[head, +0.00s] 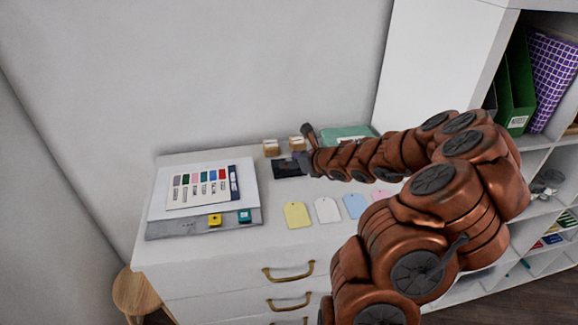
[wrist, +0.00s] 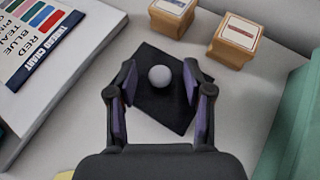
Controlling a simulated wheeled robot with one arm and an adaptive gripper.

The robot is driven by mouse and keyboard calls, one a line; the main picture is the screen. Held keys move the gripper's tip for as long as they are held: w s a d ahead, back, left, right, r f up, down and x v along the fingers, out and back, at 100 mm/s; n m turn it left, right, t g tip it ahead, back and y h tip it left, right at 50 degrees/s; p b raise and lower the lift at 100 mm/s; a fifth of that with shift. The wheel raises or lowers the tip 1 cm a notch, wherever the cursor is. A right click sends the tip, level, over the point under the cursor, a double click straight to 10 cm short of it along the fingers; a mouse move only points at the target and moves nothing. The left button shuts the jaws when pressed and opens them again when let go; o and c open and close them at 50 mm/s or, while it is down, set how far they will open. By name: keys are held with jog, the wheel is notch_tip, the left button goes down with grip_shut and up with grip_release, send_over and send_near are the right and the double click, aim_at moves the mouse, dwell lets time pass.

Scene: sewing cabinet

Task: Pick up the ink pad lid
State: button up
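The ink pad lid (wrist: 182,105) appears as a flat dark square with a round pale knob (wrist: 160,77) on top in the wrist view. In the head view the dark square (head: 286,169) lies on the white cabinet top, partly hidden by my gripper. My gripper (wrist: 160,82) is open, with one finger on each side of the knob. Gaps show between the knob and both fingers in the picture. I cannot tell how high the fingertips are above the lid, or whether a pad lies under it.
Two wooden blocks with labels (wrist: 171,17) (wrist: 235,41) stand just behind the lid. A teal object (head: 345,134) is to the right. A thread chart (head: 200,187) on a grey-and-white stack lies left. Paper tags (head: 298,216) lie in front. A white shelf (head: 430,60) rises at right.

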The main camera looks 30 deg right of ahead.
grip_shut()
jog(key=shift+r, duration=0.1)
dwell(0.3)
